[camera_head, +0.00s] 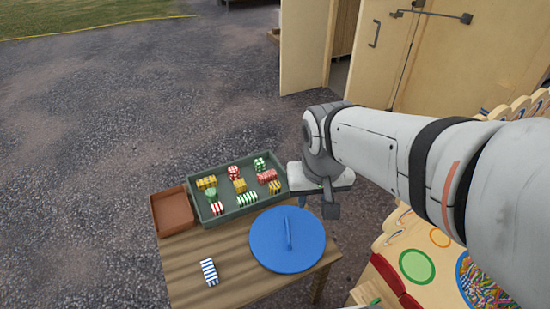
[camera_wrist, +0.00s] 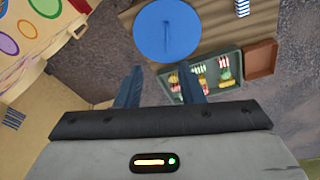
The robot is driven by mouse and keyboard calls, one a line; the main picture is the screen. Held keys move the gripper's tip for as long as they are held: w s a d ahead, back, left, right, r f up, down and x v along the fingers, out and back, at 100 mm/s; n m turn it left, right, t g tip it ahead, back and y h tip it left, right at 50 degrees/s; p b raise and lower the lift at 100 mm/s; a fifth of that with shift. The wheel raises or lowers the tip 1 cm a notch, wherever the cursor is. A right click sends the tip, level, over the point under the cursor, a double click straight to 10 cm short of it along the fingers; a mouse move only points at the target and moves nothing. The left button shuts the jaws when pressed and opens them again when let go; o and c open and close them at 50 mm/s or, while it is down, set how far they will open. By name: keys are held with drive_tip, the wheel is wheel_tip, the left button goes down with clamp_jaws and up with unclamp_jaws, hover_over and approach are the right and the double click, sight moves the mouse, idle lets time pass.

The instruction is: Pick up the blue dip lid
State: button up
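The blue dip lid (camera_head: 270,241) is a flat round disc with a raised bar handle across its middle. It lies on the wooden table, near the table's right side. It also shows at the top of the wrist view (camera_wrist: 152,32), with its handle visible. My gripper (camera_head: 331,205) is in the air to the upper right of the lid in the head view. In the wrist view its two dark fingers (camera_wrist: 162,84) stand apart with nothing between them, short of the lid. The fingers are small and partly hidden in the head view.
A dark green tray (camera_head: 219,217) of striped sweets stands behind the lid, with an empty brown tray (camera_head: 173,211) at its left. A blue-and-white striped sweet (camera_head: 209,271) lies on the wooden table (camera_head: 240,287). A coloured game board (camera_head: 432,245) stands at the right.

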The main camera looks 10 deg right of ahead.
drive_tip(key=w+f+g+h+b, duration=0.1)
drive_tip(key=w+f+b, duration=0.4)
drive_tip(key=f, duration=0.4)
drive_tip(key=w+f+g+b, duration=0.1)
drive_tip(key=w+f+b, duration=0.2)
drive_tip(key=w+f, duration=0.6)
drive_tip(key=b, duration=0.5)
hover_over(288, 229)
drive_tip(key=shift+m+g+h, duration=0.3)
drive_tip(key=shift+h, duration=0.1)
drive_tip(key=f, duration=1.2)
drive_tip(key=a+f, duration=0.1)
drive_tip(key=f, duration=0.5)
drive_tip(key=shift+w+f, duration=0.15)
drive_tip(key=f, duration=0.2)
drive_tip(key=f+b, duration=0.1)
drive_tip(key=f, duration=0.1)
drive_tip(key=d+f, duration=0.1)
drive_tip(key=shift+f, duration=0.4)
drive_tip(key=shift+c, duration=0.2)
clamp_jaws()
